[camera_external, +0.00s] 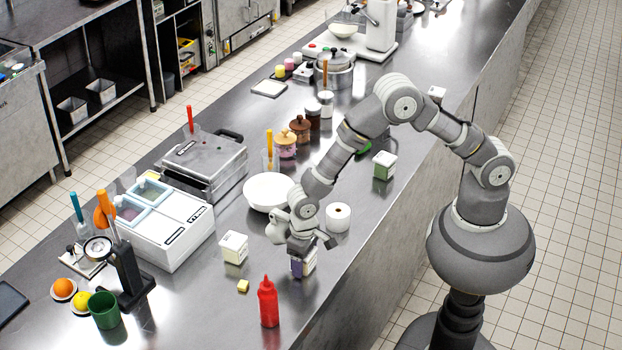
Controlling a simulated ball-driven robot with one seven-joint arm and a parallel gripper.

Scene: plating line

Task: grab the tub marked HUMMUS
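My gripper (303,252) points down over a small white and purple tub (297,268) near the front edge of the counter. Its fingers are at the tub's top and partly hide it; I cannot tell whether they are closed on it. A white and cream tub (234,248) stands apart to the left of my gripper. A white and green tub (384,166) stands farther back to the right, beyond my forearm. The lettering on all these tubs is too small to read, so I cannot tell which is marked HUMMUS.
A red squeeze bottle (268,303) stands in front of my gripper, and a small yellow block (243,286) lies to its left.

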